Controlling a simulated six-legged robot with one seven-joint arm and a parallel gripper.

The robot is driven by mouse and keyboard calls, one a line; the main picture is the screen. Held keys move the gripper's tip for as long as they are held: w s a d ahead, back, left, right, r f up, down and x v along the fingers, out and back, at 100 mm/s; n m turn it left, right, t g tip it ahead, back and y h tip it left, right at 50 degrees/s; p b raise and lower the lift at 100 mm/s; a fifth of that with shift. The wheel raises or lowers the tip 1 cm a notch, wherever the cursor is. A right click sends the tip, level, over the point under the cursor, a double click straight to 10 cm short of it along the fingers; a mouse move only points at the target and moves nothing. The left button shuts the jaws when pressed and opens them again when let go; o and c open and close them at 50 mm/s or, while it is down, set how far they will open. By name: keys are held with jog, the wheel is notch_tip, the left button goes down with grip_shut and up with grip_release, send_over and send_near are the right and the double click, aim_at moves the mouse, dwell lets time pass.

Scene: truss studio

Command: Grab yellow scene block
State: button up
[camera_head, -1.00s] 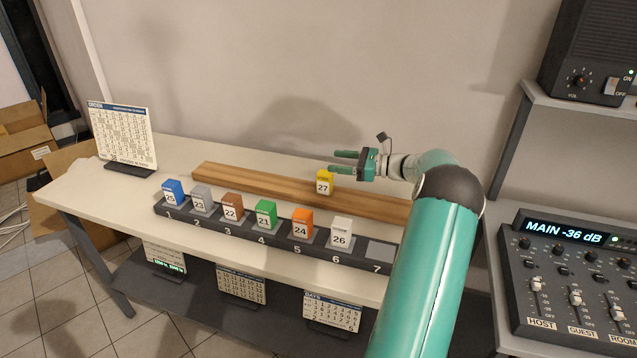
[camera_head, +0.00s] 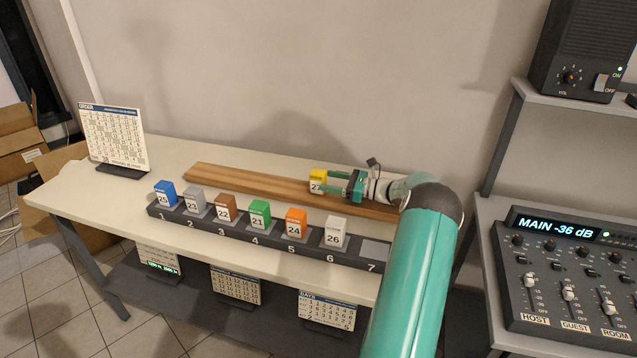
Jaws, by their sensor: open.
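The yellow block (camera_head: 317,175), with a white label that reads 27 in part, stands on the wooden board (camera_head: 240,183) at the back of the white table. My gripper (camera_head: 331,181) is open and points left at the block's height. Its fingers reach to the block, and one covers part of the label. I cannot tell whether the fingers touch the block.
A dark rack (camera_head: 268,239) with numbered slots runs along the front, holding blue, grey, brown, green, orange and white blocks; slot 7 (camera_head: 375,250) is empty. An order board (camera_head: 115,138) stands at left. A mixer console (camera_head: 570,270) is at right.

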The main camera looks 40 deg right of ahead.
aim_at(326, 180)
jog(key=x, duration=0.4)
jog(key=shift+w+a, duration=0.2)
jog(key=c, duration=1.1)
jog(key=shift+r, duration=0.1)
